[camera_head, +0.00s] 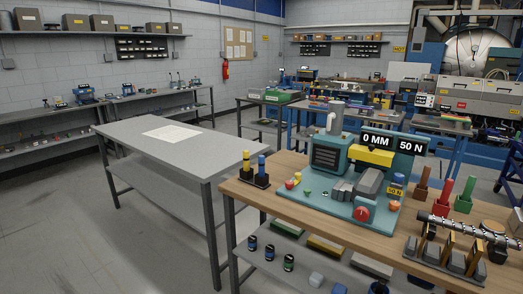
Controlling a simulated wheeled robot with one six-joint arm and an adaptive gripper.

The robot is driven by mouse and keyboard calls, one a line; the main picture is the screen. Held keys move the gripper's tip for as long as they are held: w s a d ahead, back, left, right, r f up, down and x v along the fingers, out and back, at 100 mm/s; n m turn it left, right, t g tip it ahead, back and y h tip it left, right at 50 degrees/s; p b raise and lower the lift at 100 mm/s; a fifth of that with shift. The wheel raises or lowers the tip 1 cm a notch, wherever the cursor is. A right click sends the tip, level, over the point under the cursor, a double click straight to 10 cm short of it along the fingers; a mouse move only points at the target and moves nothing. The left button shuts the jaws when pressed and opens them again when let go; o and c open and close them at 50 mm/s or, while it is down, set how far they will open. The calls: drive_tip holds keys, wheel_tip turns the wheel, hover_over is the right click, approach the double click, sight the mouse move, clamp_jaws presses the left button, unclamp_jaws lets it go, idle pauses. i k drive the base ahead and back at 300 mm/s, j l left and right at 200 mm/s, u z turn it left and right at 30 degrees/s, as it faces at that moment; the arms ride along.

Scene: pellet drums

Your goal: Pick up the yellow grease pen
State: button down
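A small dark stand (255,180) sits at the left end of the wooden workbench (290,200). Two upright pen-like items stand in it. My gripper is not in view, and nothing is seen touching the stand.
Right of the stand is a teal test machine (335,150) with a "0 MM 50 N" display (392,143). Coloured upright blocks (464,195) and a rack with a metal shaft (450,250) stand farther right. A grey table (190,155) bearing a white sheet (172,133) is mostly clear.

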sight(246, 162)
drive_tip(key=i, duration=0.7)
drive_tip(key=i+j+z, duration=0.15)
drive_tip(key=i, duration=0.6)
drive_tip(key=i+j, duration=0.15)
drive_tip(key=i, duration=0.55)
drive_tip(key=l+z, duration=0.05)
